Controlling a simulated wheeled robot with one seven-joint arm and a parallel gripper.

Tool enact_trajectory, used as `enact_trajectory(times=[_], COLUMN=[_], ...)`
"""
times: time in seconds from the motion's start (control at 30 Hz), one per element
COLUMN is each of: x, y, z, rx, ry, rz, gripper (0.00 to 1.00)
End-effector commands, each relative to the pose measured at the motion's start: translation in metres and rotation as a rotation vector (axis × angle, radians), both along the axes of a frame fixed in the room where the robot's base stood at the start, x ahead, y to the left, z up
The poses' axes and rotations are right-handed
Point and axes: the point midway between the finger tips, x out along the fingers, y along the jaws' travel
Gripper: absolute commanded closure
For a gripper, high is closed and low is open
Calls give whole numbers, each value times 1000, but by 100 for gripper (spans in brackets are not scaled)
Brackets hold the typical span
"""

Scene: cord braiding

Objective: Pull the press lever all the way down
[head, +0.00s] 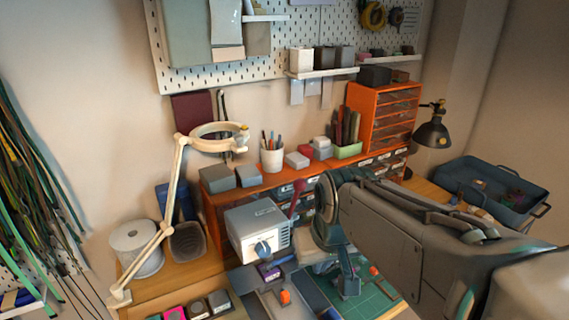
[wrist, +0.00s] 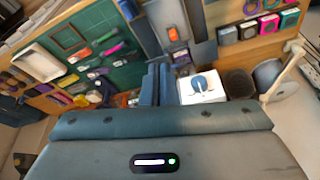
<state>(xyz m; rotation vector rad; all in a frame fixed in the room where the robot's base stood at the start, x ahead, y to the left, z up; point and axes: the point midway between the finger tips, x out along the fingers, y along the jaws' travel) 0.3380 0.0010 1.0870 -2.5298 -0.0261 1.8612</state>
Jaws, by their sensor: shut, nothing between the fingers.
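A white-grey box-shaped machine (head: 258,229) with a blue knob on its front stands on the bench, left of my arm. A dark red handle (head: 296,199) rises at its right rear, tilted upward; it looks like the press lever, though its lower joint is hard to make out. The machine also shows in the wrist view (wrist: 202,97), just right of my fingers, but I cannot make out the red handle there. My gripper (head: 348,288) is shut and empty over the bench, right of the machine and apart from the red handle. It shows in the wrist view (wrist: 158,68) too.
A green cutting mat (head: 376,296) with small parts lies right of the machine. An orange drawer unit (head: 382,117) and a shelf with cups stand behind. A white magnifier lamp (head: 172,190) and a spool (head: 137,248) are at left.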

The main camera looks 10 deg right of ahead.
Motion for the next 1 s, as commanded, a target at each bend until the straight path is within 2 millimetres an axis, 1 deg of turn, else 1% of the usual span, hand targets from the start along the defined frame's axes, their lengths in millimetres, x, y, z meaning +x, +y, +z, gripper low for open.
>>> enact_trajectory(times=[0.03, 0.07, 0.1, 0.17, 0.2, 0.3, 0.4, 0.5, 0.6, 0.7, 1.0], x=[22, 36, 55, 82, 100, 140, 172, 194, 206, 211, 211], y=[-1, -1, -1, -2, -3, -6, -9, -12, -13, -14, -14], z=[19, 30, 45, 66, 79, 108, 130, 146, 154, 157, 156], rx=[3, 6, 10, 15, 19, 27, 34, 38, 41, 42, 42], ry=[-18, -31, -49, -77, -95, -138, -175, -204, -220, -225, -226], rz=[5, 9, 18, 32, 39, 61, 80, 95, 103, 106, 106], gripper=[100, 100, 100, 100, 100, 100, 100, 100, 100, 100, 100])
